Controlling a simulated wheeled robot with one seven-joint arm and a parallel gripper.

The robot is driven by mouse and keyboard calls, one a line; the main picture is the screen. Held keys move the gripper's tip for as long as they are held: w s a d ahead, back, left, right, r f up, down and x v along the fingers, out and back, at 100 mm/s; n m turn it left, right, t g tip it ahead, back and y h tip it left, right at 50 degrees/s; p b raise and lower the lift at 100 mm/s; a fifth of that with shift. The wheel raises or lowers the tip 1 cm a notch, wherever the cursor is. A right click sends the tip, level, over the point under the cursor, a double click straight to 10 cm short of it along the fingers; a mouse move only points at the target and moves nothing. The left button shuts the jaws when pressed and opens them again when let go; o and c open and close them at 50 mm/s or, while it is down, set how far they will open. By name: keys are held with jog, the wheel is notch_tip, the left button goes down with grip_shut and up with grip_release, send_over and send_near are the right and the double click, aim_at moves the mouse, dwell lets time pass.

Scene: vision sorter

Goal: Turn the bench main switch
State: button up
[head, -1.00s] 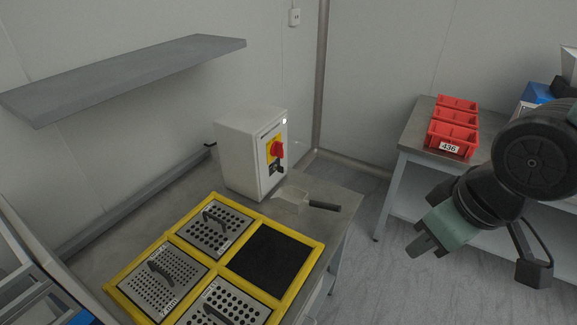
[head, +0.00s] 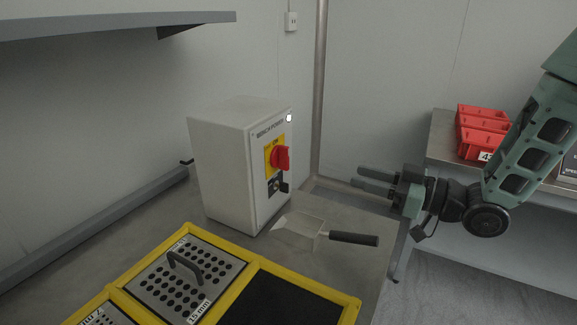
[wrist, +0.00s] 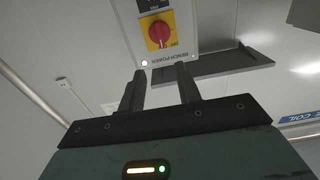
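The bench main switch is a red rotary knob (head: 280,158) on a yellow plate, on the front of a white box (head: 222,165) marked "BENCH POWER". A small white light (head: 289,118) shows near the box's top corner. In the wrist view the red knob (wrist: 159,33) appears upside down beyond the fingertips. My gripper (head: 374,181) is to the right of the box, fingers pointing left towards it. The wrist view shows its two fingers (wrist: 160,85) apart with nothing between them. It does not touch the knob.
A metal scoop (head: 300,228) with a black handle lies on the bench in front of the box. A yellow frame (head: 225,318) with perforated plates is nearer. A grey shelf (head: 110,27) hangs above left. Red bins (head: 481,140) stand on a table at right.

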aim_at(282, 157)
jog(key=x, duration=1.6)
jog(key=shift+a, duration=0.25)
jog(key=shift+w, duration=0.1)
grip_shut()
